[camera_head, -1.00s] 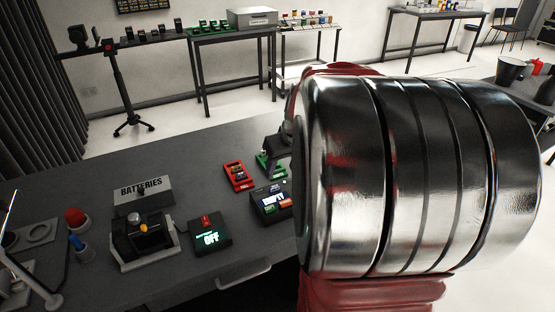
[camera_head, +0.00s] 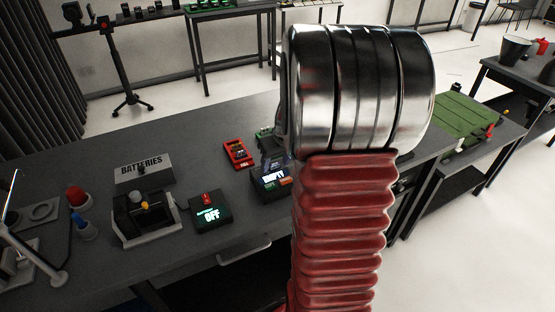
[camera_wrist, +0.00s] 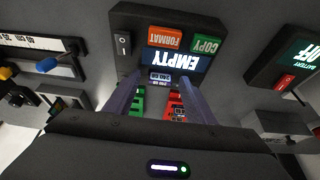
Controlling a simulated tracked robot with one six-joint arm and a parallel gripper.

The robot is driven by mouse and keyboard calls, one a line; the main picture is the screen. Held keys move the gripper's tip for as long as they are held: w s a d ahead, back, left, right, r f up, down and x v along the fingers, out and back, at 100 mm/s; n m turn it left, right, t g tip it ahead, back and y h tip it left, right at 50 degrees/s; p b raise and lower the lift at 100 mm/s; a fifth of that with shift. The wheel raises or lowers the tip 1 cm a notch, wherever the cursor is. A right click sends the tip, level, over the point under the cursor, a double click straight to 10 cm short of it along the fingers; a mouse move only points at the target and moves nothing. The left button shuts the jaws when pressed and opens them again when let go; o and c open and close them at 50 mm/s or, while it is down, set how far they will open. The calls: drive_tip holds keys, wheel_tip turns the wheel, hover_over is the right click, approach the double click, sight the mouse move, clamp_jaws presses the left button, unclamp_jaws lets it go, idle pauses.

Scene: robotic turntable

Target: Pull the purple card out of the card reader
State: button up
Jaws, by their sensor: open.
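The card reader (camera_head: 270,183) stands on the dark table, partly hidden behind my arm in the head view. In the wrist view the card reader (camera_wrist: 128,18) shows upside down, with an orange FORMAT button, a green COPY button and a display reading EMPTY. A small card with a pale purple label (camera_wrist: 160,76) shows at the reader's near edge, between my fingertips. My gripper (camera_wrist: 161,83) is open, one finger on each side of the card, with no clear contact. In the head view my gripper (camera_head: 272,155) is close behind the reader, largely hidden.
A red tray (camera_head: 238,153) and a green tray (camera_head: 264,136) lie beyond the reader. A battery box reading OFF (camera_head: 210,212) stands to its left. Farther left are a BATTERIES stand (camera_head: 144,168), a grey device (camera_head: 145,217) and a red button (camera_head: 76,195).

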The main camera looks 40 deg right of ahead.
drive_tip(key=shift+c, duration=0.5)
drive_tip(key=c, duration=1)
drive_tip(key=shift+r, duration=0.35)
drive_tip(key=shift+r, duration=0.7)
drive_tip(key=shift+r, duration=0.35)
drive_tip(key=shift+r, duration=0.7)
drive_tip(key=shift+r, duration=0.4)
